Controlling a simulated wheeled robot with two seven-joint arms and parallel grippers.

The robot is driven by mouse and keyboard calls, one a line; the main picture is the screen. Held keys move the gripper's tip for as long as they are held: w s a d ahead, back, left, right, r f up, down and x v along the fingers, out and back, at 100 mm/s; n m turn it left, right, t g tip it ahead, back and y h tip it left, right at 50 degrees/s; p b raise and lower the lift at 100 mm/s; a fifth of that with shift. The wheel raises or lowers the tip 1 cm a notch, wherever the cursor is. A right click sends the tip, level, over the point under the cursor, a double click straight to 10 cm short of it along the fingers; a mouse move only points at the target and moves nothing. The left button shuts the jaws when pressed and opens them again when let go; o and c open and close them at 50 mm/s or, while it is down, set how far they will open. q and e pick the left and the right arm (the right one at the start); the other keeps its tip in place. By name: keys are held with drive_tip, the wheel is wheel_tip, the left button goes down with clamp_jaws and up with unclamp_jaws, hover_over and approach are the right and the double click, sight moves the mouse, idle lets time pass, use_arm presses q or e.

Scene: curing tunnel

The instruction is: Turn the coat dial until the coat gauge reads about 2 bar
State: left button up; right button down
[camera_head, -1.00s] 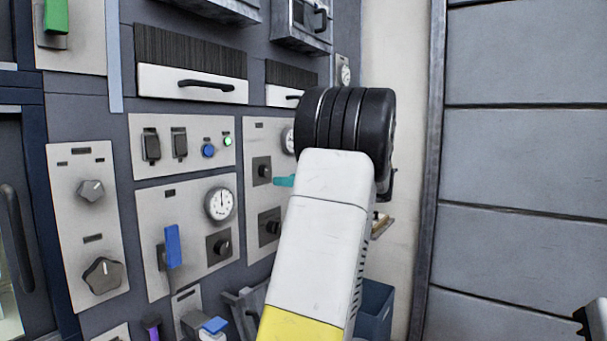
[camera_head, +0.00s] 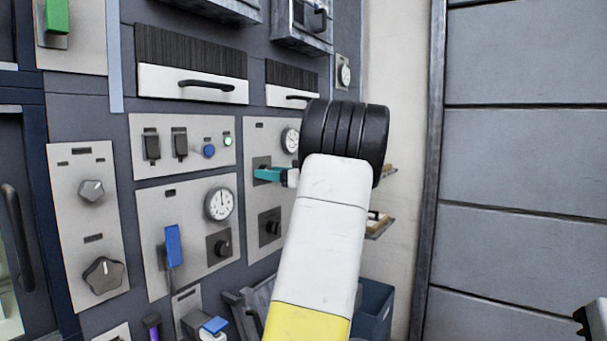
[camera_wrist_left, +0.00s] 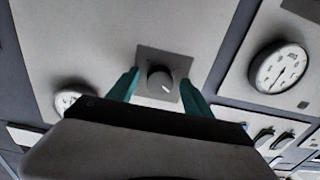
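The black dial on a dark square plate on the right-hand panel shows between my fingers in the left wrist view (camera_wrist_left: 160,80). My left gripper (camera_head: 268,174) has teal fingers. In the left wrist view it is open (camera_wrist_left: 160,88), one finger on each side of this dial, with visible gaps. In the head view the fingers hide most of this dial. A round gauge (camera_head: 290,140) above it is partly covered by my wrist; its reading is too small to tell. It also shows in the left wrist view (camera_wrist_left: 66,100). Labels are unreadable.
A second black dial (camera_head: 270,227) sits below. The panel to the left carries a larger gauge (camera_head: 220,204), a black knob (camera_head: 223,246) and a blue lever (camera_head: 173,246). Switches (camera_head: 165,144) are above. A blue bin (camera_head: 374,309) stands low behind my arm.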

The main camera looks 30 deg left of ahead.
use_arm(q)
clamp_jaws()
drive_tip(key=shift+m, duration=0.3)
drive_tip(key=shift+r+m, duration=0.1)
drive_tip(key=shift+m, duration=13.7)
